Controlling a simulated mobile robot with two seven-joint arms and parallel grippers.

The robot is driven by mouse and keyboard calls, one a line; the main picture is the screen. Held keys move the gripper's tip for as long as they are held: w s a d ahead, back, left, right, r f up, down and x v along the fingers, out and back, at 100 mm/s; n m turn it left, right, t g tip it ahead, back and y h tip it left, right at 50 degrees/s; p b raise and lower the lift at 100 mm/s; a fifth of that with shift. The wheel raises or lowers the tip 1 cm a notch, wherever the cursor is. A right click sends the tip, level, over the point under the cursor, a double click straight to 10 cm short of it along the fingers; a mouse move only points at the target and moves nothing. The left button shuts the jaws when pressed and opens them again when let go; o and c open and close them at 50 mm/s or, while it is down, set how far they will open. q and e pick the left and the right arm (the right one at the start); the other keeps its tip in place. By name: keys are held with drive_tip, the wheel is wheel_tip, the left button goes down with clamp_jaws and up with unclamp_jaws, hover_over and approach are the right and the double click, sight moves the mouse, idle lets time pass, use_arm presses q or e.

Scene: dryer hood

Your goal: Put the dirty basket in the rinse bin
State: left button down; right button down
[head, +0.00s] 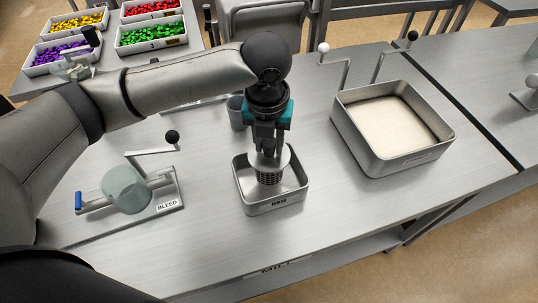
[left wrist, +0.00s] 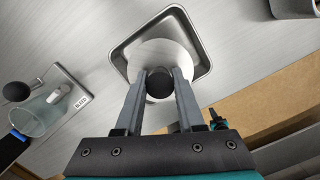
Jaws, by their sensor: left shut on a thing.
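My left gripper (head: 268,148) is shut on the basket (head: 268,178), a dark mesh cylinder under a pale round top. In the left wrist view my left gripper (left wrist: 158,80) has its two fingers around the black knob on the pale top of the basket (left wrist: 160,52). The basket hangs upright within the outline of a small rectangular metal bin (head: 277,207), whose front label is too small to read surely. The bin (left wrist: 120,62) surrounds the basket in the wrist view too. I cannot tell whether the basket touches the bin floor.
A BLEED stand (head: 168,205) with a glass vessel (head: 126,190) is at left. A grey cup (head: 236,112) stands behind the bin. A larger metal tray (head: 372,160) with pale contents is at right. Trays of colored pieces (head: 152,36) are behind. Bare table lies between bin and tray.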

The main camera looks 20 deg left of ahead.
sight(269, 156)
use_arm(q)
drive_tip(key=shift+f, duration=2.1)
drive_tip(key=shift+f, duration=0.1)
drive_tip(key=c, duration=0.5)
unclamp_jaws()
drive_tip(key=shift+f, duration=0.1)
drive_tip(key=r, duration=0.4)
drive_tip(key=s+r, duration=0.1)
drive_tip(key=r, duration=0.3)
drive_tip(key=r+p, duration=0.1)
drive_tip(key=r, duration=0.3)
drive_tip(key=shift+s+d+r, duration=0.15)
drive_tip(key=shift+s, duration=0.1)
